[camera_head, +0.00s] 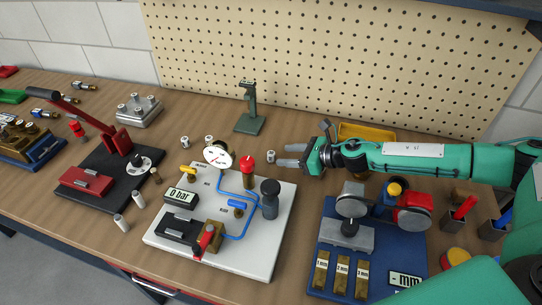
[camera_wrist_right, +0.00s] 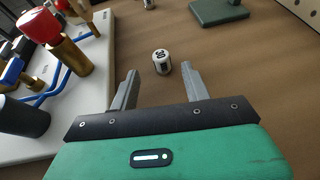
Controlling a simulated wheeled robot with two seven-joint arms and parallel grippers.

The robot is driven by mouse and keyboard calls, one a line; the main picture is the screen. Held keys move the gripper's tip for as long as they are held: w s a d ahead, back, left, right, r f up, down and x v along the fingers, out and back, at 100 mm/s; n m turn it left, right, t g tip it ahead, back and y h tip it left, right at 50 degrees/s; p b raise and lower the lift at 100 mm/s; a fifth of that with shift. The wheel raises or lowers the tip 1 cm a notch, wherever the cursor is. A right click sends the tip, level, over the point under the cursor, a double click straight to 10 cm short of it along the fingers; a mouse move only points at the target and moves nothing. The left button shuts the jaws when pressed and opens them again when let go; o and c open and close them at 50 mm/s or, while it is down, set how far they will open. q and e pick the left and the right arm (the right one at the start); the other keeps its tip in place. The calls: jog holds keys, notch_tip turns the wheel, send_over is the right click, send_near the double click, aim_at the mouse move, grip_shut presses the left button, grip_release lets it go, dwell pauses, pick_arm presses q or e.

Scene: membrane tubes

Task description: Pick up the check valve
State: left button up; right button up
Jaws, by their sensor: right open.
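A small whitish-metal cylinder (camera_head: 271,157) with a dark-marked top stands upright on the wooden bench, right of the gauge panel. In the right wrist view the cylinder (camera_wrist_right: 161,62) is just beyond my fingertips, roughly between their lines. I cannot tell for certain whether it is the check valve; no readable name shows on it. My right gripper (camera_head: 279,155) is open and empty, its fingers pointing left, close to the cylinder. The right wrist view shows the open fingers (camera_wrist_right: 160,76) with bare bench between them. My left gripper is not in view.
The white panel (camera_head: 262,262) with gauge, red knob and dark cylinder stands close left of my fingers. Two similar small cylinders (camera_head: 185,142) (camera_head: 209,140) are behind it. A green stand (camera_head: 249,124) is farther back. A blue plate (camera_head: 325,225) stands in front of my arm.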

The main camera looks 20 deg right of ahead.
aim_at(271, 155)
jog(key=shift+p+x, duration=0.3)
jog(key=shift+x, duration=3.1)
jog(key=shift+d+f, duration=0.1)
grip_shut()
